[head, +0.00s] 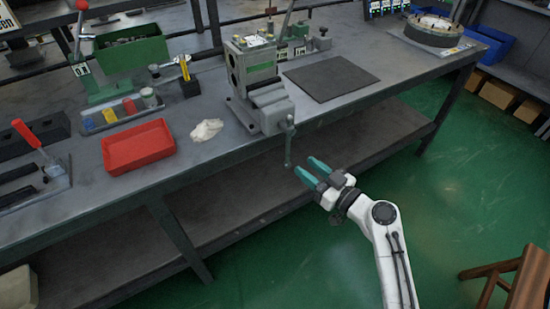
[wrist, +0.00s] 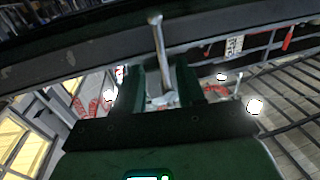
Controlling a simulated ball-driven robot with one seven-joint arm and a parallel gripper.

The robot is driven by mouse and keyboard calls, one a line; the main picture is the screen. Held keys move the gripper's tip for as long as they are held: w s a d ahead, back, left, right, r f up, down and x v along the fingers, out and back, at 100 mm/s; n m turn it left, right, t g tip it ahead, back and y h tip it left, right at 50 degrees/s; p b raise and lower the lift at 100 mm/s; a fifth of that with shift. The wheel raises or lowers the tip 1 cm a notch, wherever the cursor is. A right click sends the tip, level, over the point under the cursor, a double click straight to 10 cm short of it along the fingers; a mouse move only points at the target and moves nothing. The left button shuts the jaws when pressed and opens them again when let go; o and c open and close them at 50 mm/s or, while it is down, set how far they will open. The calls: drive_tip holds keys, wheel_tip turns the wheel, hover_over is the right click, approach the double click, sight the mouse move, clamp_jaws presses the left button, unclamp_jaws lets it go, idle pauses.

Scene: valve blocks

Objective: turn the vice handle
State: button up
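The grey-green vice (head: 262,88) stands at the front edge of the workbench in the head view. Its metal handle (head: 290,145) hangs down from the front of the jaw, below the bench top's edge. My gripper (head: 309,170) is open, with two teal fingers just right of the handle's lower end and a small gap to it. In the wrist view the handle (wrist: 159,60) shows as a bright rod lined up between the two dark green fingers (wrist: 162,83). I see no contact. Whether the rod lies within the fingers' reach is hard to tell.
The workbench (head: 215,165) has a lower shelf (head: 240,210) under my gripper's area. A red tray (head: 138,147), a white rag (head: 206,130) and a dark mat (head: 330,76) lie on top. A wooden stool (head: 510,280) stands lower right. Green floor is clear between.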

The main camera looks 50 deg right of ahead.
drive_tip(key=w+p, duration=0.2)
drive_tip(key=w, duration=0.8)
drive_tip(key=shift+d, duration=0.4)
clamp_jaws()
